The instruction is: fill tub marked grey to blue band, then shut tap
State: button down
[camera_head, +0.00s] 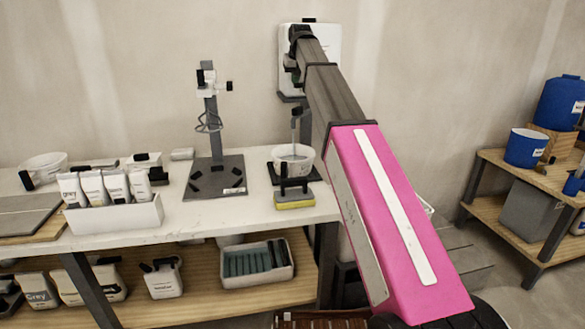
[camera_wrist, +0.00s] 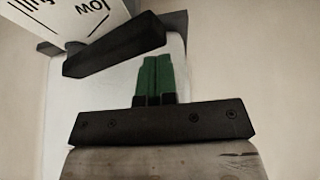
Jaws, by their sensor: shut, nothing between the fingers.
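My gripper (camera_wrist: 153,80) shows in the wrist view as two green fingers side by side, shut and empty. The fingers point at a white wall unit (camera_wrist: 95,105), just below a black bar (camera_wrist: 115,45) that may be the tap's handle; I cannot tell if they touch it. In the head view my arm covers part of the white wall unit (camera_head: 326,45). A white tub (camera_head: 292,158) stands upright on a dark base on the counter below it. A thin grey upright shape (camera_head: 295,125) shows above the tub. The tub's marking, blue band and water level cannot be made out.
A yellow sponge-like block with a black handle (camera_head: 294,202) lies in front of the tub. A grey stand (camera_head: 211,115), a white box of bottles (camera_head: 115,215) and another white tub (camera_head: 45,165) are to the left. Blue containers (camera_head: 524,148) stand on a right-hand shelf.

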jog(key=shift+w+r, duration=0.2)
jog(key=shift+r, duration=0.55)
jog(key=shift+w+r, duration=0.2)
jog(key=shift+r, duration=0.5)
jog(key=shift+s+d, duration=0.55)
jog(key=shift+s, duration=0.3)
jog(key=shift+s+d, duration=0.5)
jog(key=shift+s, duration=0.4)
jog(key=shift+s+d, duration=0.55)
jog(key=shift+s, duration=0.3)
